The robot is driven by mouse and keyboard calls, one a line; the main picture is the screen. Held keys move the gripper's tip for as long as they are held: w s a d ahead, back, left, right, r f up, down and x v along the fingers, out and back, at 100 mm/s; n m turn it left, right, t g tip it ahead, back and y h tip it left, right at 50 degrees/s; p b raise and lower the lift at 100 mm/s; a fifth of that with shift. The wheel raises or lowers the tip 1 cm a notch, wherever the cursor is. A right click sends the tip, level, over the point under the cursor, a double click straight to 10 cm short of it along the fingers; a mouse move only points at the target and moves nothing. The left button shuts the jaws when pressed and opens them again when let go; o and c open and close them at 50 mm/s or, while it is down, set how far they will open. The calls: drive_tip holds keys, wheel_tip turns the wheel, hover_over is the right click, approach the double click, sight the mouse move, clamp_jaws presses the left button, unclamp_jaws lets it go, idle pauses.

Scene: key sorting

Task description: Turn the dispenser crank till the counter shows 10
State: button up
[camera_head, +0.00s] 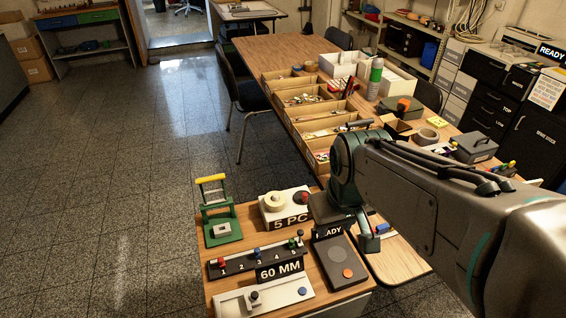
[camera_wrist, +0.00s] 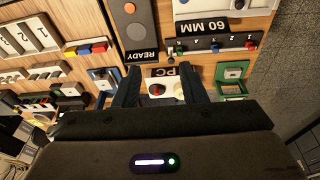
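The dispenser (camera_head: 270,213) is a white box on the small wooden table. Its black counter label (camera_head: 288,224) reads "5 PC" in the head view. On top are a round beige part (camera_head: 274,201) and a red knob (camera_head: 301,197), which looks like the crank's handle. In the wrist view, the red knob (camera_wrist: 156,89) and the white dispenser (camera_wrist: 176,84) appear between the fingers of my gripper (camera_wrist: 160,72). The fingers are apart with a gap around the knob; I cannot tell whether they touch it. In the head view my arm hides the fingers.
A green stand with a yellow handle (camera_head: 211,179) is left of the dispenser. A lever panel (camera_head: 240,264), a "60 MM" slide gauge (camera_head: 300,290) and a "READY" pad (camera_head: 340,262) lie in front. Wooden trays (camera_head: 317,120) line the long table behind.

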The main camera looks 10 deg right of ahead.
drive_tip(key=w+r+n, duration=0.2)
drive_tip(key=w+n, duration=0.4)
drive_tip(key=w, duration=0.1)
drive_tip(key=n+g+p, duration=0.3)
drive_tip(key=n, duration=1.7)
hover_over(305, 194)
wheel_tip(305, 194, down, 7)
wheel_tip(305, 194, down, 13)
drive_tip(key=shift+f+p, duration=0.15)
drive_tip(key=shift+p, duration=0.5)
clamp_jaws()
